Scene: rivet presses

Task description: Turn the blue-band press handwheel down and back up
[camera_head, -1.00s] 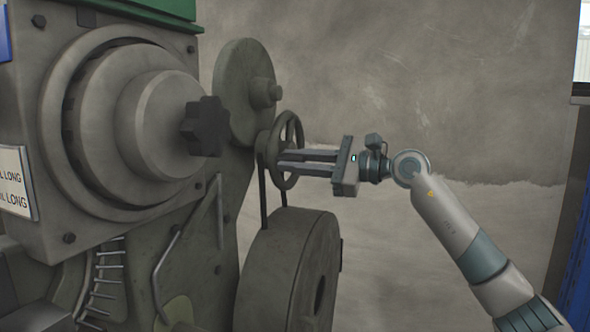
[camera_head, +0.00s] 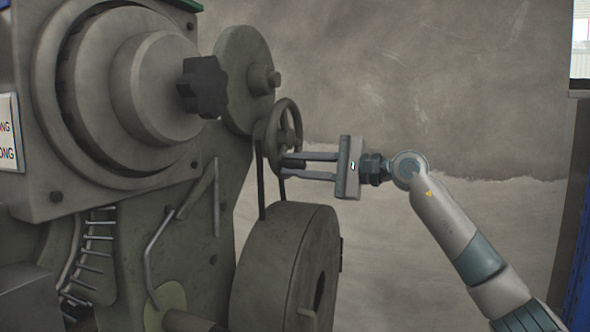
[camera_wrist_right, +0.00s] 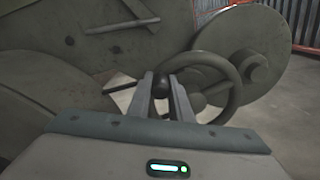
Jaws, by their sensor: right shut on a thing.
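The grey spoked handwheel (camera_head: 273,133) stands upright on the right side of the press (camera_head: 110,195). My right gripper (camera_head: 284,165) reaches it from the right, fingers level, at the lower part of the wheel. In the right wrist view, the gripper (camera_wrist_right: 161,84) is shut on a dark round knob (camera_wrist_right: 160,86) beside the handwheel rim (camera_wrist_right: 239,92). The fingers partly hide the wheel there. The press's blue band cannot be made out clearly; only a sliver of blue shows at the top left corner. My left gripper is not in view.
A dark lobed knob (camera_head: 203,87) juts from the press front, left of the wheel. A large drum (camera_head: 285,265) lies just below the gripper, and a round disc (camera_head: 243,80) sits above the wheel. The space along the wall (camera_head: 450,90) is open.

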